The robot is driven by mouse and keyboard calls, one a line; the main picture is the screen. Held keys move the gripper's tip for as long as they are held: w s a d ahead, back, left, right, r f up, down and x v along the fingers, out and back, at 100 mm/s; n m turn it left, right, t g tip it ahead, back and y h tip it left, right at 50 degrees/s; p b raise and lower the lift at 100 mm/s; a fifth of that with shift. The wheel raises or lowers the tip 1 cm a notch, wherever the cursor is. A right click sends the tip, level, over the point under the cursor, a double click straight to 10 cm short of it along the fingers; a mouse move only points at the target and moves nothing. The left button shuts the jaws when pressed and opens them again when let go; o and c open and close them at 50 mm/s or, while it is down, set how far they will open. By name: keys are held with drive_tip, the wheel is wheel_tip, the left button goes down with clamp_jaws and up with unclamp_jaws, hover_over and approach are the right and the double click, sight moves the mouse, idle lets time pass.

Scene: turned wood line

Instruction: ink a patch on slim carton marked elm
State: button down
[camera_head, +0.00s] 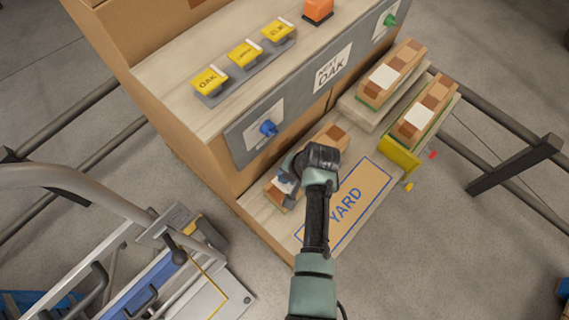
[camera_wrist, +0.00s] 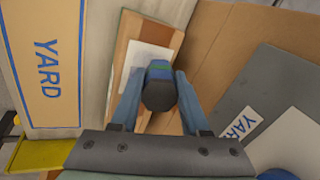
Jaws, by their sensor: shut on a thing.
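My gripper (camera_head: 289,178) is low over the near-left carton (camera_head: 330,140). In the wrist view my gripper (camera_wrist: 160,88) is shut on a dark, faceted stamp-like tool (camera_wrist: 159,96) with a blue and green band. The tool is over the white patch (camera_wrist: 135,60) on that wooden-looking carton (camera_wrist: 131,30); I cannot tell whether it touches. My gripper hides much of the patch. Two more cartons, one upper (camera_head: 395,66) and one lower (camera_head: 425,108), lie at the right, each with a white patch. No elm mark is readable on any carton. A yellow ELM tag (camera_head: 278,32) stands on the bench.
Yellow OAK (camera_head: 210,81) and middle (camera_head: 244,54) tags share the ELM tag's grey rack. The sign (camera_head: 332,69) reads NEXT OAK. A blue knob (camera_head: 268,127) juts from the bench front. A YARD board (camera_head: 350,200) lies right of my gripper, by a yellow bracket (camera_head: 399,156).

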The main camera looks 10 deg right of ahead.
drive_tip(key=r+p, duration=0.2)
drive_tip(key=r, duration=0.1)
drive_tip(key=r+p, duration=0.3)
drive_tip(key=r, duration=0.1)
drive_tip(key=shift+w+d+r, duration=0.15)
drive_tip(key=shift+d, duration=0.05)
idle(0.7)
